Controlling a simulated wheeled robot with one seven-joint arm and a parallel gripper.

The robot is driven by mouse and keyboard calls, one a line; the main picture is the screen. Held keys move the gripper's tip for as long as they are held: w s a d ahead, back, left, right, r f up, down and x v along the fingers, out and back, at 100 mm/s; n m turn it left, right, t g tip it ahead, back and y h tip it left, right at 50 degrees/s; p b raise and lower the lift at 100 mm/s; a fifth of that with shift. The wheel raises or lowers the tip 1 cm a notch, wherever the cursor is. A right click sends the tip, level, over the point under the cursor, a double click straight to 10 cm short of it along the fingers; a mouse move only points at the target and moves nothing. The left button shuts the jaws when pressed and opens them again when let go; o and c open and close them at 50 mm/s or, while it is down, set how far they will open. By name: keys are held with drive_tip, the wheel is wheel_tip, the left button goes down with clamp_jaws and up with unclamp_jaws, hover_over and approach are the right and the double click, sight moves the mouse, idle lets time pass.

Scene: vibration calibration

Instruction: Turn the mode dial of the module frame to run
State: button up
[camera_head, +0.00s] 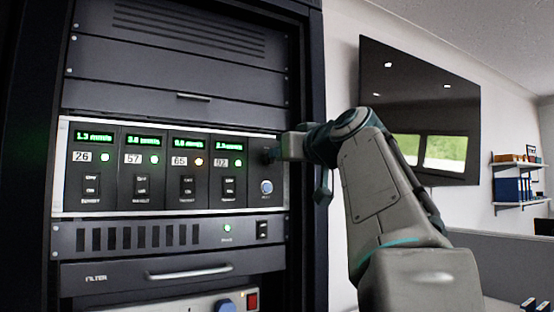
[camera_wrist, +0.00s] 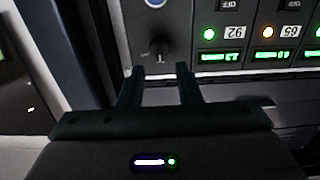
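The module frame (camera_head: 60,180) is a silver-edged row of dark modules in the rack, with green displays. Its right-end panel carries a small black dial (camera_head: 268,156) above a blue round button (camera_head: 266,187). In the wrist view, which is upside down, the black dial (camera_wrist: 160,49) lies just beyond my fingertips, between their lines. My gripper (camera_wrist: 158,72) is open and empty, its two dark fingers apart. In the head view my gripper (camera_head: 282,149) is at the panel's right side, close to the dial. The dial's marking cannot be read.
The module labelled 65 has an orange lamp (camera_head: 198,161); the other lamps are green. A dark unit with vents (camera_head: 130,238) and a drawer with a handle (camera_head: 190,272) sit below. The rack's right post (camera_head: 312,240) is close to my arm. A screen (camera_head: 420,110) hangs on the wall.

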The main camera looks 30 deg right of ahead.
drive_tip(key=s, duration=0.9)
drive_tip(key=shift+d+b, duration=0.15)
drive_tip(key=shift+b, duration=0.15)
drive_tip(key=shift+w, duration=0.1)
drive_tip(key=w+a+f+m+g+y+p, duration=0.15)
drive_tip(key=a+f+g+p, duration=0.25)
drive_tip(key=f, duration=0.7)
drive_tip(key=w+a+f+m+g+p, duration=0.1)
drive_tip(key=w+a+f+g+p, duration=0.25)
drive_tip(key=f, duration=0.65)
drive_tip(key=s+a+f+n+g+h+p, duration=0.1)
drive_tip(key=s+a+f+g+p, duration=0.2)
drive_tip(key=s+f, duration=0.5)
drive_tip(key=s+a+f+g+h+p, duration=0.1)
drive_tip(key=s+a+f+g+p, duration=0.3)
drive_tip(key=f, duration=1)
drive_tip(key=s+a, duration=0.1)
drive_tip(key=s, duration=0.2)
drive_tip(key=shift+s+a+f+n+g, duration=0.25)
drive_tip(key=shift+s+a+n+g, duration=0.1)
drive_tip(key=shift+a, duration=0.05)
